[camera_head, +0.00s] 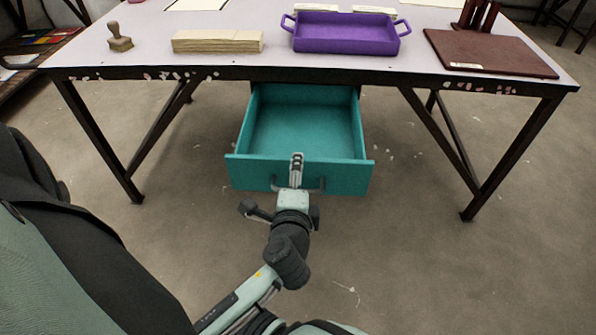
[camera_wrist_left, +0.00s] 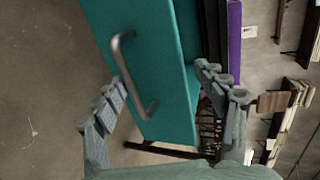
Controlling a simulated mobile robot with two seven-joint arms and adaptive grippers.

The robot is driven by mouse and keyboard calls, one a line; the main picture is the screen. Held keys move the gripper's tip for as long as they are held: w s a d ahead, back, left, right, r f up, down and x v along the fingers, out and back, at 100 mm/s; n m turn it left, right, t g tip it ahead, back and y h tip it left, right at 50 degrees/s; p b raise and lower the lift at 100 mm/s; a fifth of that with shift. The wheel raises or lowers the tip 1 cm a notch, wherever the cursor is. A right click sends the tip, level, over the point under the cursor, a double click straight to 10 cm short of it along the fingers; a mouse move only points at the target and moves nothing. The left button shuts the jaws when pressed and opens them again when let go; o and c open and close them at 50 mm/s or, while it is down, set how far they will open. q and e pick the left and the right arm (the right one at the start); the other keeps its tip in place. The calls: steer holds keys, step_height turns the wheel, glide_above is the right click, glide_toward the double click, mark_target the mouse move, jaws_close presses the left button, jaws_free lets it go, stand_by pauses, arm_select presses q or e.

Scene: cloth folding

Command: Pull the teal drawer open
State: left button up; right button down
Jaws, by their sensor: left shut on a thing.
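The teal drawer (camera_head: 305,125) is pulled out from under the table, showing its empty inside. A grey bar handle (camera_head: 318,184) is on its front panel. My left gripper (camera_head: 297,165) is at the middle of the front panel, one finger rising over the top edge. In the left wrist view the drawer (camera_wrist_left: 160,75) lies between the fingers of my left gripper (camera_wrist_left: 165,92), and its handle (camera_wrist_left: 122,65) is near the left finger. The gripper is shut on the drawer, across its front; exact finger contact is hard to see. My right gripper is not in view.
The table (camera_head: 140,55) carries a purple tray (camera_head: 345,33), a wooden stamp (camera_head: 119,38), a light wooden block stack (camera_head: 217,41) and a dark red board (camera_head: 490,55). Table legs stand either side. The floor (camera_head: 400,250) in front is clear.

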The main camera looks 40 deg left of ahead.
arm_select(q)
steer(key=shift+o, duration=0.6)
step_height(320, 180, up, 3)
steer(key=shift+d+r+t, duration=0.1)
steer(key=shift+d+t, duration=0.05)
steer(key=shift+t, duration=0.15)
steer(key=shift+s+d+r, duration=0.25)
steer(key=shift+s+d, duration=0.05)
steer(key=shift+s, duration=0.2)
steer(key=c, duration=0.6)
steer(key=shift+o, duration=0.2)
steer(key=shift+s+d+f, duration=0.2)
steer(key=shift+s+d, duration=0.25)
steer(key=shift+s, duration=0.35)
